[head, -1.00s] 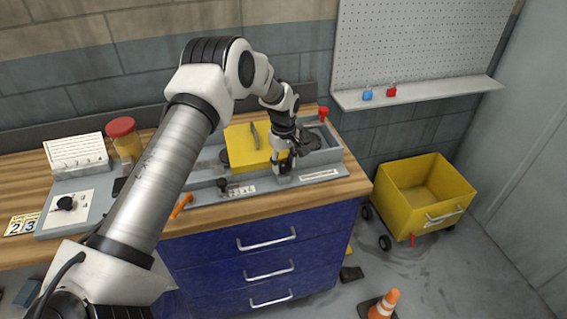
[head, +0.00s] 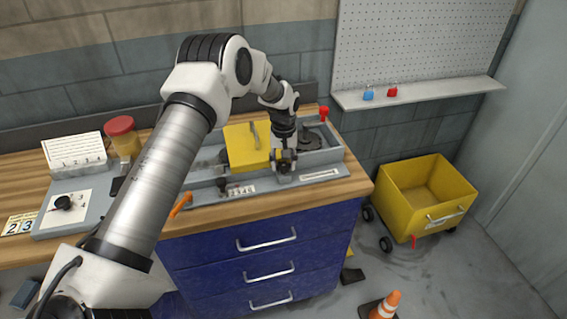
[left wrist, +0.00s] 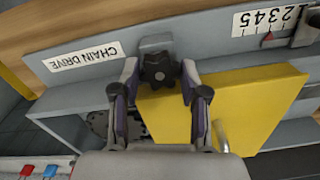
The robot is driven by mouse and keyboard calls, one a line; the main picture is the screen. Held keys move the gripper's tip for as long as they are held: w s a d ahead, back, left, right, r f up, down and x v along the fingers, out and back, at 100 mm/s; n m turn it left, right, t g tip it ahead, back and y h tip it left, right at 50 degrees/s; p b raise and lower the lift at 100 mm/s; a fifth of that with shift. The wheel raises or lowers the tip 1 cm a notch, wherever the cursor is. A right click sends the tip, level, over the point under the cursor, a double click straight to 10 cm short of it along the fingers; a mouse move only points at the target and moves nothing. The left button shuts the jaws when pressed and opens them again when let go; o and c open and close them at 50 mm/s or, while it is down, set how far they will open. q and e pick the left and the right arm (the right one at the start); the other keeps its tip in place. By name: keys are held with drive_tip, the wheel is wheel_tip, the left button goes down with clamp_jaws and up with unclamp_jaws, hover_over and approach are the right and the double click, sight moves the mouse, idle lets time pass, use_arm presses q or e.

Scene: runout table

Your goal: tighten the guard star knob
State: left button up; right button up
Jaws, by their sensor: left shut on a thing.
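The guard star knob (left wrist: 158,70) is dark and lobed. It sits on a grey bracket at the edge of the yellow guard (left wrist: 255,95) in the left wrist view. My left gripper (left wrist: 160,74) is shut on the knob, one finger on each side. The knob is largely hidden by the fingers there. My right gripper is not in view.
An orange-handled tool (head: 180,204) lies on the bench front. A red knob (head: 323,113) stands at the back right. A yellow cart (head: 430,215) is on the floor.

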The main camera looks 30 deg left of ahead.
sight(284, 166)
use_arm(q)
drive_tip(key=shift+s+d+f, duration=0.1)
drive_tip(key=shift+s+f, duration=0.05)
drive_tip(key=o, duration=1.1)
drive_tip(key=shift+o, duration=0.2)
wheel_tip(284, 166, up, 12)
